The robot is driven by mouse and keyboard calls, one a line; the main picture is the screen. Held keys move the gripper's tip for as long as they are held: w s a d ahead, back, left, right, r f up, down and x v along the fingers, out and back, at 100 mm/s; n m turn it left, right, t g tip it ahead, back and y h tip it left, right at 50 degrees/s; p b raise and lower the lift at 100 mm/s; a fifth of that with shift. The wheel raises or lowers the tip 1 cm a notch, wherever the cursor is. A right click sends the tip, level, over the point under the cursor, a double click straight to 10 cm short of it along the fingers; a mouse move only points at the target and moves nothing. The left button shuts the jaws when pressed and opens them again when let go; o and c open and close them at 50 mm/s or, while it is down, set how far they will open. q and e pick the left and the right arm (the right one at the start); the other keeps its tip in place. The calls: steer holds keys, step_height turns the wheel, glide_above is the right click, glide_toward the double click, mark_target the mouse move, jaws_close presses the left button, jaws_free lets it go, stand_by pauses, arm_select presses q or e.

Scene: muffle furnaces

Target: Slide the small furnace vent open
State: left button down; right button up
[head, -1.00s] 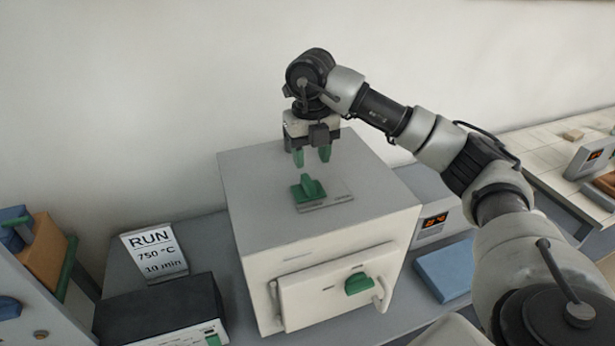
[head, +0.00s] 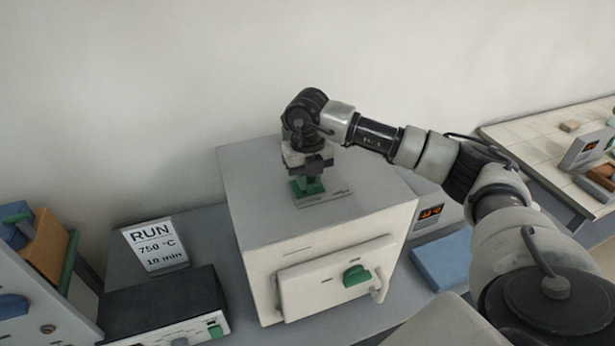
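The small furnace (head: 320,225) is a cream box with a grey top, standing on the bench. On its top is the vent, a green slider with a knob (head: 308,190) on a grey labelled plate (head: 328,199). The slider sits at the left end of the plate. My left gripper is out of view.
The furnace door has a green latch (head: 356,275) and a handle. A black box (head: 165,308) and a RUN 750 °C 10 min card (head: 155,246) stand left. A blue pad (head: 442,260) and a display unit (head: 430,212) are right. The furnace top around the vent is clear.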

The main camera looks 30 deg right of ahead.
mark_target(330, 183)
jaws_close()
steer(key=d+b, duration=0.1)
steer(key=d, duration=0.1)
steer(key=s+d+b, duration=0.1)
steer(key=d, duration=0.2)
steer(key=shift+s+d+b, duration=0.1)
steer(key=shift+b, duration=0.25)
steer(key=shift+r, duration=0.15)
steer(key=shift+o, duration=1.2)
jaws_free()
steer(key=o, duration=0.4)
steer(key=shift+s+d, duration=0.1)
steer(key=shift+d, duration=0.05)
steer(key=shift+c, duration=0.2)
